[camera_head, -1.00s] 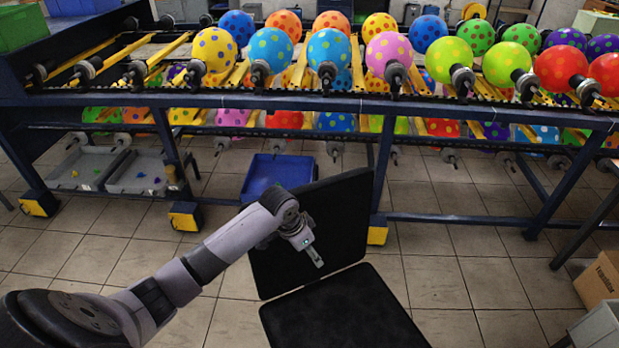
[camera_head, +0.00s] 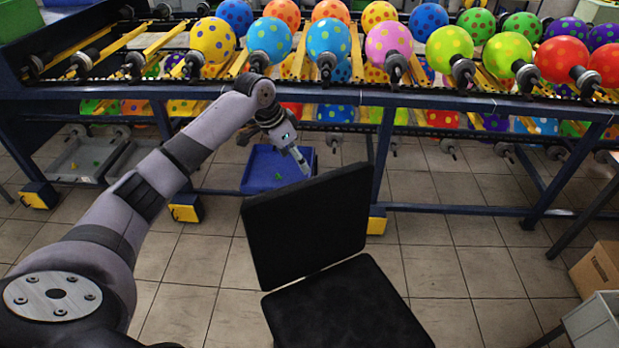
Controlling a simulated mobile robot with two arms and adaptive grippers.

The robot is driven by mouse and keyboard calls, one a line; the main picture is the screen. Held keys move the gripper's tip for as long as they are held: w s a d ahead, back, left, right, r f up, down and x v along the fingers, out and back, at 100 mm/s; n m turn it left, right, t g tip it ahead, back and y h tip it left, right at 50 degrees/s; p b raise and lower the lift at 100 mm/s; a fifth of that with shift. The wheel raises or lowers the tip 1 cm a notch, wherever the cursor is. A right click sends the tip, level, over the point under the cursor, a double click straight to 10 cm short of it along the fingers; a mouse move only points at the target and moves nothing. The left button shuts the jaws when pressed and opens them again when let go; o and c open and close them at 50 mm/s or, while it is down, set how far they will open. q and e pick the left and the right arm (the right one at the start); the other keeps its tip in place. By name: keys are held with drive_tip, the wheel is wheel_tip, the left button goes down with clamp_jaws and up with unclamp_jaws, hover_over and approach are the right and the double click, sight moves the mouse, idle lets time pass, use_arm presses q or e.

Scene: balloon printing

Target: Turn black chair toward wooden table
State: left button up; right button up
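The black chair (camera_head: 306,228) stands in the lower middle of the head view. Its flat backrest faces me at the far side, and its seat (camera_head: 350,312) is toward the bottom edge. My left gripper (camera_head: 303,165) hangs just above and behind the backrest's top edge, pointing down and to the right. It looks narrow, and I cannot tell whether its fingers are apart or closed. I cannot tell whether it touches the backrest. My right gripper is out of view. No wooden table can be made out.
A dark blue rack (camera_head: 430,100) with yellow bars and several dotted balloons spans the back. A blue bin (camera_head: 262,172) sits on the floor behind the chair. A cardboard box (camera_head: 598,268) and a grey bin (camera_head: 598,325) stand at right. Tiled floor right of the chair is clear.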

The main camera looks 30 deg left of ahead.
sight(310, 183)
use_arm(q)
drive_tip(key=p+x, duration=0.1)
drive_tip(key=x, duration=1)
drive_tip(key=shift+w+f, duration=0.1)
drive_tip(key=shift+d+f, duration=0.1)
clamp_jaws()
idle(0.4)
